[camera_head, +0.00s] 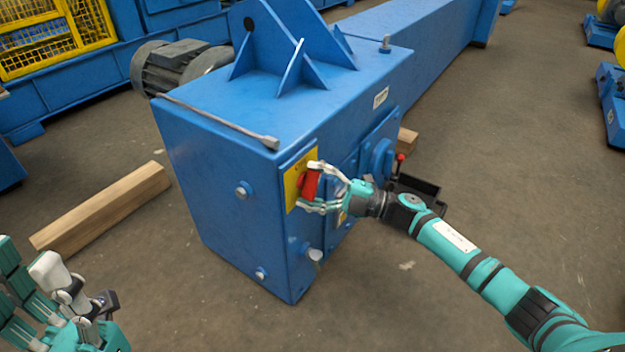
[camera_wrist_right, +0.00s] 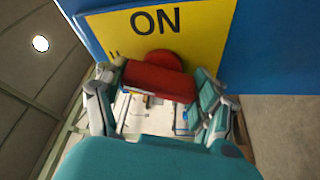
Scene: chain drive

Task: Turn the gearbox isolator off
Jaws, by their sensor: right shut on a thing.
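The gearbox isolator has a red handle (camera_head: 310,184) on a yellow plate (camera_head: 293,178), on the side face of the blue gearbox housing (camera_head: 225,195). In the right wrist view the red handle (camera_wrist_right: 158,78) lies across the picture below the word ON on the yellow plate (camera_wrist_right: 200,35). My right gripper (camera_head: 315,187) is shut on the red handle, with fingers on both sides of it (camera_wrist_right: 155,95).
A wooden beam (camera_head: 105,205) lies on the floor left of the housing. A grey motor (camera_head: 175,65) is behind it. A small lever with a red knob (camera_head: 400,158) stands right of the housing.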

